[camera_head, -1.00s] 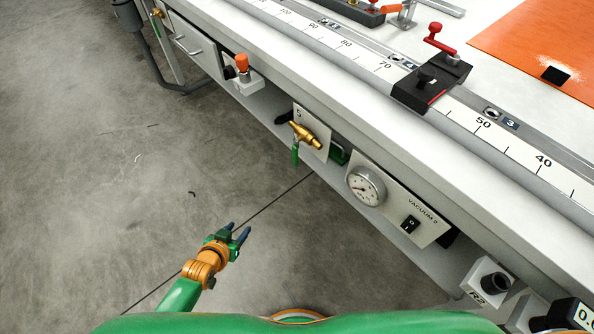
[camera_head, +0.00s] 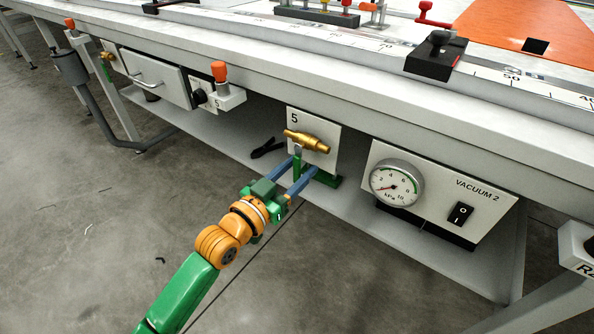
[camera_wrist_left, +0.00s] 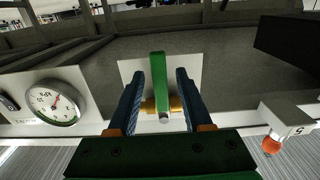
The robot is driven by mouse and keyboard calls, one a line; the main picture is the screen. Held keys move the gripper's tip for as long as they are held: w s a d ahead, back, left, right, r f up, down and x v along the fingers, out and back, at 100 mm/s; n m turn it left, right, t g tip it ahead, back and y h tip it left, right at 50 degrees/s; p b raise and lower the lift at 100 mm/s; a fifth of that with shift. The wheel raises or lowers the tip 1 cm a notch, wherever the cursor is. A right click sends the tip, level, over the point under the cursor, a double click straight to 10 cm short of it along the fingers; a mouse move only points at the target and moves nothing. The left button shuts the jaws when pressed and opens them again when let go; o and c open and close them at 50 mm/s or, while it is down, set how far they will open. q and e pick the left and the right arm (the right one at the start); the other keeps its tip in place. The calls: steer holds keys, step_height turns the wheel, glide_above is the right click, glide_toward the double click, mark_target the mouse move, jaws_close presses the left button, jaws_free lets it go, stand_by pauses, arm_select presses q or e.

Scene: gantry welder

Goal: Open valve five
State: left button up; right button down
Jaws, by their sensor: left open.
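Valve five is a brass valve (camera_head: 307,141) on a white plate marked 5 (camera_head: 328,133), under the table's front edge. Its green lever handle (camera_head: 297,165) hangs down from the brass body in the head view. My left gripper (camera_head: 305,165) is open at the valve. In the left wrist view the green handle (camera_wrist_left: 158,80) stands between the two blue fingers of the left gripper (camera_wrist_left: 158,92), with a gap on each side. The brass body (camera_wrist_left: 150,106) shows behind the fingers. My right gripper is not in view.
A pressure gauge (camera_head: 397,185) and a black switch (camera_head: 460,214) sit on the vacuum 2 panel to the right. An orange-topped control (camera_head: 219,72) and a drawer (camera_head: 155,78) are to the left. A lower shelf (camera_head: 228,142) runs beneath.

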arm_select(q)
jaws_close()
steer(key=shift+f, duration=0.1)
stand_by(1.2)
